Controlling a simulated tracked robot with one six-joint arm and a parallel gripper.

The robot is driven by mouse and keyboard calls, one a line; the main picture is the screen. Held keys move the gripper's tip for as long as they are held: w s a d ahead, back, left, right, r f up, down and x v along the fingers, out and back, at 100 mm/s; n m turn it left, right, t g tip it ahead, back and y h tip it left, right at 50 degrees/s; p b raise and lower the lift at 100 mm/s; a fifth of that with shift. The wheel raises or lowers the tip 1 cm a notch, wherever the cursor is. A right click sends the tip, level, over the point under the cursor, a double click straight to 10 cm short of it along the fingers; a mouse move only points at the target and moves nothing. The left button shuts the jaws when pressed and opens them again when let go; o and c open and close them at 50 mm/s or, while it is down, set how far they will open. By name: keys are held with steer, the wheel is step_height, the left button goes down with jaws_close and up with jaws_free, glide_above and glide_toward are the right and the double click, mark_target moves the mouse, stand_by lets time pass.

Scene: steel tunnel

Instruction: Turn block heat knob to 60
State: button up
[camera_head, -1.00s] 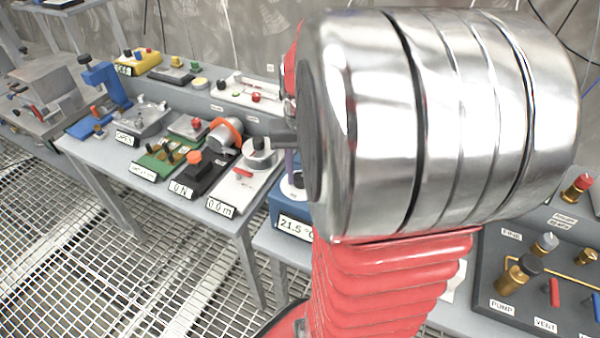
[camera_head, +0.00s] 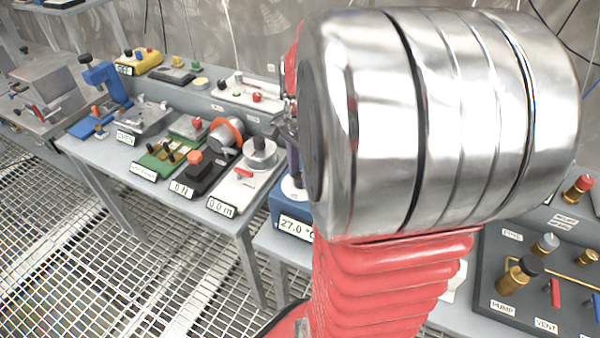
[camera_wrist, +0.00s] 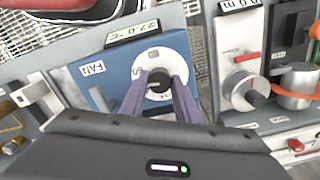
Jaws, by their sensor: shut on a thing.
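The block heater is a blue box (camera_wrist: 94,82) in the wrist view, with a white round dial (camera_wrist: 152,54) and a small dark knob (camera_wrist: 158,76) at its centre. A number that looks like 60 shows at the dial's left edge, partly covered by a finger. Its display (camera_wrist: 140,28) reads about 27.0 °C, and the display also shows in the head view (camera_head: 296,228). My gripper (camera_wrist: 159,82) is shut on the knob, one purple finger at each side. In the head view my arm hides most of the heater and the knob.
A white-topped device (camera_wrist: 241,80) with a grey round knob and a red lever stands close to the right of the heater. A FAN label (camera_wrist: 93,68) is at the left. In the head view, a dark valve panel (camera_head: 505,285) is at the lower right.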

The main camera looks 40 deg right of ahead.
steer(key=m, duration=0.4)
steer(key=shift+s+d, duration=0.1)
stand_by(0.3)
steer(key=o, duration=1.1)
steer(key=shift+c, duration=0.2)
steer(key=shift+r, duration=0.1)
steer(key=shift+r, duration=0.3)
step_height(320, 180, up, 13)
